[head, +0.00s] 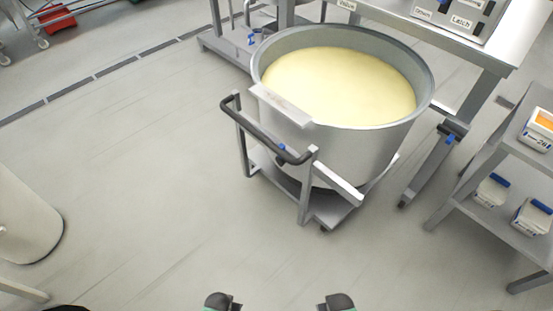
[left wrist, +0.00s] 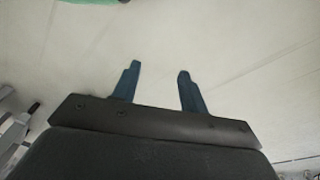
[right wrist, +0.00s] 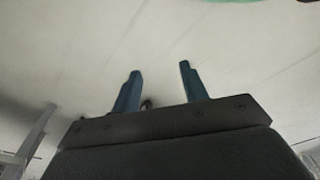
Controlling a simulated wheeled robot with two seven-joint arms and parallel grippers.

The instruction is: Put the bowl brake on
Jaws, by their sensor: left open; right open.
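A large round steel bowl (head: 350,150) filled with pale yellow dough or batter (head: 340,85) stands on a wheeled grey trolley (head: 335,205) in the head view. A dark push handle (head: 262,142) rises on the trolley's near left side. A small blue part (head: 282,147) shows by the handle; I cannot tell whether it is the brake or how it is set. My left gripper (left wrist: 159,70) is open and empty over bare floor. My right gripper (right wrist: 160,70) is also open and empty. Dark ends of my arms show at the head view's bottom edge, well short of the trolley.
A steel table with a labelled control panel (head: 462,14) stands behind the bowl. At right, a shelf (head: 485,160) holds white tubs with blue lids (head: 532,215). A pale round bin (head: 22,222) stands at left. The floor (head: 130,170) before the trolley is clear.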

